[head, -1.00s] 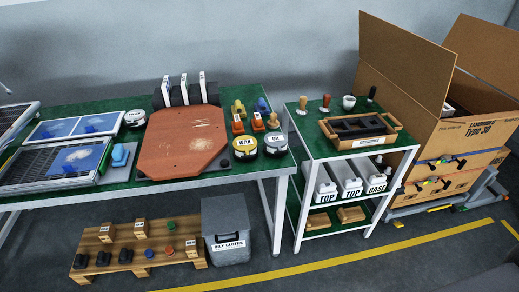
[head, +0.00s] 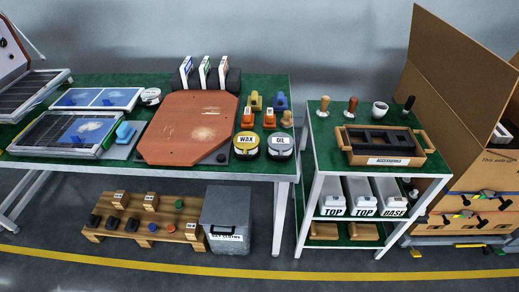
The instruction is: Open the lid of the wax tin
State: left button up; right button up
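The wax tin (head: 246,145) is a round tin with a yellow band and a white label reading WAX. It stands near the front right edge of the green-topped workbench, and its lid looks shut. A similar tin labelled OIL (head: 280,146) stands right beside it on the right. Neither of my grippers shows in the head view.
An orange-brown board (head: 185,128) lies left of the wax tin. Orange and yellow blocks (head: 247,118) stand behind it. A shelf cart (head: 330,178) stands right of the bench, with a gap between. A grey bin (head: 226,220) and a wooden pallet (head: 135,220) are below.

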aim_at(244, 141)
jog(key=i+l, duration=0.1)
jog(key=l, duration=0.3)
jog(key=i+l, duration=0.1)
jog(key=l, duration=0.3)
jog(key=i+l, duration=0.1)
jog(key=l, duration=0.3)
jog(key=i+l, duration=0.1)
jog(key=l, duration=0.3)
jog(key=i+u, duration=0.05)
